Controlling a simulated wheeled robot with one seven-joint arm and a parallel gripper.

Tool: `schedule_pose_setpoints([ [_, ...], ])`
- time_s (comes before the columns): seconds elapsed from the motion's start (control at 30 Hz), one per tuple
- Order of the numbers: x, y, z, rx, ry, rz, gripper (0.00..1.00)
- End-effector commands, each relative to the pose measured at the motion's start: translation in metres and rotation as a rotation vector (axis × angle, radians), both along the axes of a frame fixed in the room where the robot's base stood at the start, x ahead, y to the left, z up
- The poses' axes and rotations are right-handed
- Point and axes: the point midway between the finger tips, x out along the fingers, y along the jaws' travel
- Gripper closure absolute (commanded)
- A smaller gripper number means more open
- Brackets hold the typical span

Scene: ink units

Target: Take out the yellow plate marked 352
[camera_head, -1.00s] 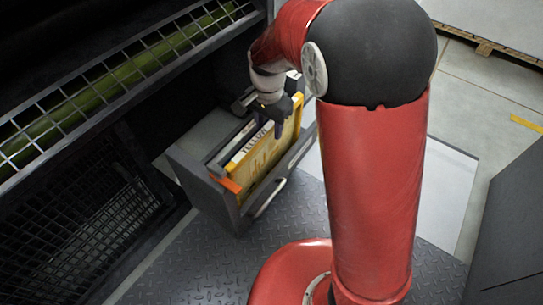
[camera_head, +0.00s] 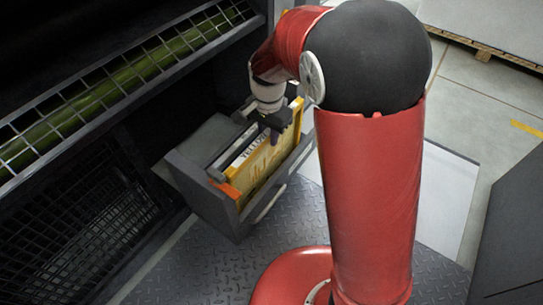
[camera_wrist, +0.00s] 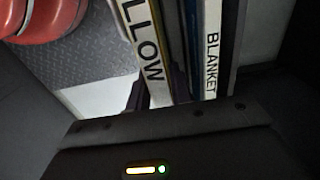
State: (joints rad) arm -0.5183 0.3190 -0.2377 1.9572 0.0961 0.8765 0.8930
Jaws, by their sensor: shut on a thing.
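The yellow plate (camera_head: 262,164) stands upright in an open grey drawer (camera_head: 212,205). Its white top edge carries black letters reading "YELLO" in the head view and "LLOW" in the wrist view (camera_wrist: 143,45). The number 352 is not legible. My gripper (camera_head: 275,136) is over the plate's top edge, pointing down. In the wrist view its dark fingers (camera_wrist: 157,92) stand on either side of the lettered edge, and it is shut on the plate. The plate is still within the drawer; its lower part is hidden by the drawer's front wall.
A plate edge marked "BLANKET" (camera_wrist: 212,50) stands close beside the yellow plate. An orange piece (camera_head: 226,188) is at the drawer's near left corner. A dark rack with wire mesh (camera_head: 75,235) stands left. Diamond-plate floor (camera_head: 215,265) lies in front.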

Motion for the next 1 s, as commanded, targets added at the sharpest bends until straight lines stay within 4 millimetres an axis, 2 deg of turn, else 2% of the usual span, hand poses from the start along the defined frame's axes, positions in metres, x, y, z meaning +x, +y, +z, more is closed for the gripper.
schedule_pose_setpoints([
  [0.8, 0.0, 0.0, 0.098, 0.001, -0.002, -0.001, 1.0],
  [1.0, 0.0, 0.0, 0.111, 0.001, -0.001, -0.001, 1.0],
])
